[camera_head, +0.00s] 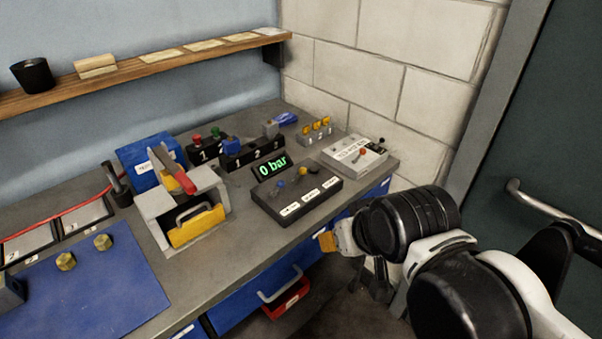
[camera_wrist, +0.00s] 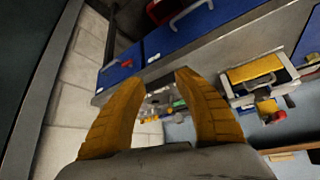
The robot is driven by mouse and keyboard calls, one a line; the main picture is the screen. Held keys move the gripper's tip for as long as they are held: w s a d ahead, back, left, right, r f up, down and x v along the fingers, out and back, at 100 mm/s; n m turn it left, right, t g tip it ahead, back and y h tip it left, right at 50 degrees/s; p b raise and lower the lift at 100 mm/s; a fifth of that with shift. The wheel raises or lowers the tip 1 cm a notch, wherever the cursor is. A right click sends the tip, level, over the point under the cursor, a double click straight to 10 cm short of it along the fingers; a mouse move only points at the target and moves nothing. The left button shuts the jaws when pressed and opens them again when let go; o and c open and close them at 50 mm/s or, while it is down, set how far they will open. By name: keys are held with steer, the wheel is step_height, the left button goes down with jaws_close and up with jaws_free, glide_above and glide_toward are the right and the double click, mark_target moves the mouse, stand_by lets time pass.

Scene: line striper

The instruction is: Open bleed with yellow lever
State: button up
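A black control box (camera_head: 297,199) with three labelled levers stands near the front of the bench. A green "0 bar" display (camera_head: 272,166) stands behind it. The box has a blue lever (camera_head: 280,184) at left, a dark one in the middle, and a yellow lever (camera_head: 314,167) at right. My gripper (camera_head: 327,242) is in front of the bench edge, to the right of and below the box, apart from it. In the wrist view my gripper (camera_wrist: 157,82) shows two yellow fingers spread with nothing held. The levers are too small to make out there.
A grey fixture with a yellow-handled part (camera_head: 198,224) stands left. Blue drawers (camera_head: 237,306) with protruding handles lie under the bench top. A door (camera_head: 545,130) is at right.

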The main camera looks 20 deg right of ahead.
steer(key=c, duration=0.6)
steer(key=shift+w+m, duration=0.25)
steer(key=shift+m, duration=0.35)
jaws_close()
steer(key=w+d+f+m+y+p, duration=0.3)
steer(key=w+m, duration=0.6)
steer(key=m, duration=0.7)
steer(key=m+t+y+b, duration=0.3)
steer(key=m+y, duration=0.1)
steer(key=m, duration=0.7)
glide_toward(299, 176)
steer(key=f, duration=0.5)
steer(key=shift+w+a, duration=0.25)
steer(key=shift+a, duration=0.05)
steer(key=shift+w+a+r, duration=0.55)
steer(key=shift+w+a, duration=0.15)
steer(key=shift+w, duration=0.2)
steer(key=shift+w+a+r, duration=0.3)
steer(key=shift+w+a, duration=0.05)
steer(key=shift+w, duration=0.15)
